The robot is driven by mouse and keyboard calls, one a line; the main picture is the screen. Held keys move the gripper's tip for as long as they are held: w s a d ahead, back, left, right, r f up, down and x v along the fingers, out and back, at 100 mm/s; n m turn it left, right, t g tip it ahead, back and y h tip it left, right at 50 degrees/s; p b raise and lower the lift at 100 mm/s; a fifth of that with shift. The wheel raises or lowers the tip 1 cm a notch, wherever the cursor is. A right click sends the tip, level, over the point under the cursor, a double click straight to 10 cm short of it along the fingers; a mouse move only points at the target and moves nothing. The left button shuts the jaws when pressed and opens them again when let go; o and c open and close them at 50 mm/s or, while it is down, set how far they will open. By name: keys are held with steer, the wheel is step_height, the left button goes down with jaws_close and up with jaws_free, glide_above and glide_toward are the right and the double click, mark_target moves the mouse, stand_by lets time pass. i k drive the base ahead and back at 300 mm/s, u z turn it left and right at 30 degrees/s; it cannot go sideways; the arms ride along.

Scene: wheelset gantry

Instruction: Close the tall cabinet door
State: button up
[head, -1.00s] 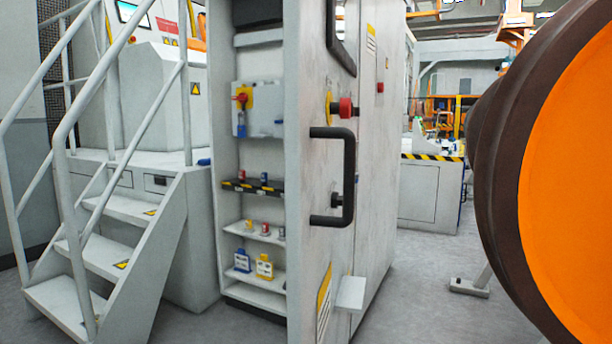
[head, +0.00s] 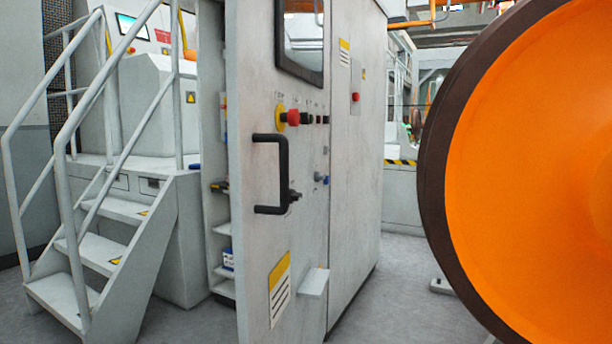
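The tall grey cabinet door (head: 258,245) is in the middle of the head view, seen obliquely. It carries a black D-shaped handle (head: 282,173), a dark-framed window and a yellow label. It stands ajar: a narrow strip of the cabinet interior (head: 219,245), with shelf ends and a blue-and-white container (head: 228,259), shows left of the door's free edge. The rest of the interior is hidden behind the door. My gripper is not in view, and nothing is seen touching the door or handle.
A large orange wheel (head: 540,170) with a dark brown rim fills the right side, close by. Metal stairs (head: 105,250) with grey railings stand at the left. A strip of bare grey floor (head: 400,290) lies between cabinet and wheel.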

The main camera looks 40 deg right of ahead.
mark_target(277, 55)
steer(key=k, duration=0.85)
steer(key=z, duration=1.05)
steer(key=i, duration=0.55)
